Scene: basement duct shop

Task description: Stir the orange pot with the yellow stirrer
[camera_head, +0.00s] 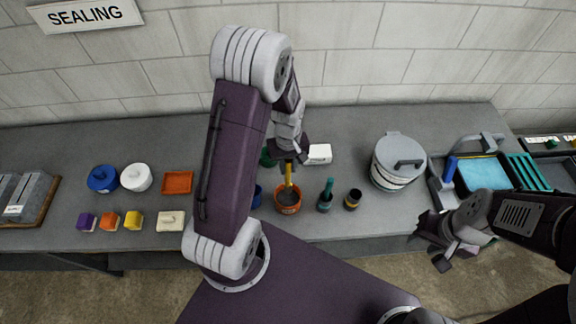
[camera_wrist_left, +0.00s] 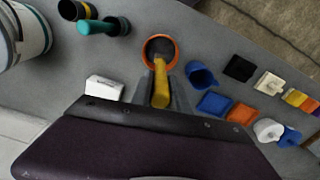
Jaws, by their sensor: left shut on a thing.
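The orange pot (camera_head: 287,201) stands on the grey bench in front of my left arm, with dark content inside. It also shows in the left wrist view (camera_wrist_left: 146,56). The yellow stirrer (camera_head: 288,178) reaches down into the pot, and its lower end is hidden in the dark content. My left gripper (camera_head: 288,159) is shut on the stirrer's upper part, above the pot; the stirrer also shows between its fingers in the left wrist view (camera_wrist_left: 160,85). My right gripper (camera_head: 434,240) hangs empty near the bench's front edge, its fingers apart.
A teal-handled tool in a dark cup (camera_head: 325,197) and another dark cup (camera_head: 352,199) stand right of the pot. A blue cup (camera_head: 256,196) is close on its left. A white block (camera_head: 319,153) lies behind. A large lidded bucket (camera_head: 397,162) stands further right.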

